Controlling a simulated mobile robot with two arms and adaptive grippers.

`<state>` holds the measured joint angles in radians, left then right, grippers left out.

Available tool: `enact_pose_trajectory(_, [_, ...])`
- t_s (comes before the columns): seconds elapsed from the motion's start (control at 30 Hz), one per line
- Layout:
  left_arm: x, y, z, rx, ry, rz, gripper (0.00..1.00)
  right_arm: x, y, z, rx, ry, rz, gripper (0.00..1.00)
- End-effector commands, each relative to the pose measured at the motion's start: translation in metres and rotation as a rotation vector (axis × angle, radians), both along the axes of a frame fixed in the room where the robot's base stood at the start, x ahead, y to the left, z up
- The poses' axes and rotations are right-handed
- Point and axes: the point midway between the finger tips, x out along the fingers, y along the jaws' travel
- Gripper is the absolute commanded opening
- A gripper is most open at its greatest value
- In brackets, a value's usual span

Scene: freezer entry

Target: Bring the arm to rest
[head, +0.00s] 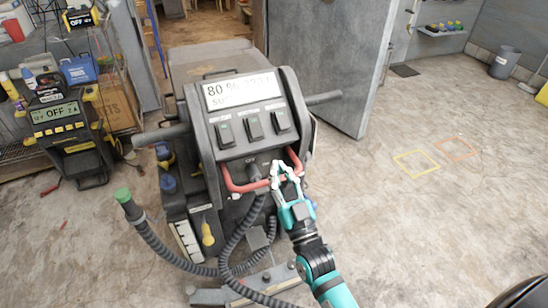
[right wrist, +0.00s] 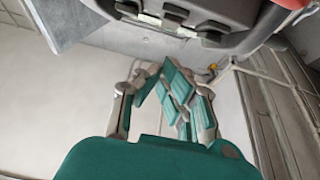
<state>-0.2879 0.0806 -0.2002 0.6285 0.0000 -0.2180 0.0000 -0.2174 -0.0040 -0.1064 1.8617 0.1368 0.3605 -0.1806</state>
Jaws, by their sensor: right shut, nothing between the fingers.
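My right arm (head: 318,262) reaches in from the lower right in the head view, teal and black. Its right gripper (head: 283,172) is shut and empty, right at the red handle bar (head: 240,187) on the front of a grey machine. I cannot tell whether the fingers touch the bar. In the right wrist view the gripper fingers (right wrist: 160,82) are together below the dark underside of the machine (right wrist: 190,18). My left gripper is not in view.
The grey machine (head: 250,95) has a display and several switches. Thick black hoses (head: 175,258) curl at its base. A charger (head: 65,130) and shelves stand at left. A grey door panel (head: 330,60) stands behind. The floor at right is clear, with yellow (head: 416,163) and orange (head: 456,147) outlines.

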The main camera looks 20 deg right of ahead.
Motion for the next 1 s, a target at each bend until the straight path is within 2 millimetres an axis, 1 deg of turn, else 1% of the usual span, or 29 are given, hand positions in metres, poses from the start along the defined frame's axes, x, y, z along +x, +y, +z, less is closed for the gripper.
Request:
enact_pose_trajectory(0.03, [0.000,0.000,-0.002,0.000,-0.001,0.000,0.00,-0.004,0.000,-0.003,0.000,0.000,0.001,0.00])
enact_pose_trajectory(0.17, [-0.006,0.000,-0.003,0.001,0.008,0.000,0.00,-0.008,0.000,-0.005,0.000,-0.001,0.001,0.00])
enact_pose_trajectory(0.4, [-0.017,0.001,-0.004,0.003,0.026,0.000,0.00,-0.009,0.000,-0.005,0.000,-0.001,0.000,0.00])
enact_pose_trajectory(0.63, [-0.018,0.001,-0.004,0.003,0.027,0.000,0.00,-0.008,0.000,-0.005,0.000,0.000,0.000,0.00])
enact_pose_trajectory(0.67, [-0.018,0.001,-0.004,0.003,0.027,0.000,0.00,-0.008,0.000,-0.006,0.000,0.002,0.001,0.00])
enact_pose_trajectory(0.73, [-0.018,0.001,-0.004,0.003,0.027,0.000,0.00,-0.007,0.001,-0.015,-0.003,0.024,0.003,0.00])
enact_pose_trajectory(0.77, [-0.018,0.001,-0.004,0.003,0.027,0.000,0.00,-0.005,0.002,-0.023,-0.006,0.043,0.007,0.00])
enact_pose_trajectory(0.87, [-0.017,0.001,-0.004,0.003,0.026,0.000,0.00,-0.001,0.007,-0.068,-0.020,0.148,0.023,0.00])
enact_pose_trajectory(0.9, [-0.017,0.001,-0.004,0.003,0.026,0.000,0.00,-0.001,0.009,-0.093,-0.027,0.209,0.031,0.00])
enact_pose_trajectory(0.97, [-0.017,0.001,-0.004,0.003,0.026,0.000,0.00,-0.003,0.013,-0.137,-0.037,0.313,0.045,0.00])
enact_pose_trajectory(1.0, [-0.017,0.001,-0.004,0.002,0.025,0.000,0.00,-0.006,0.015,-0.168,-0.045,0.386,0.055,0.00])
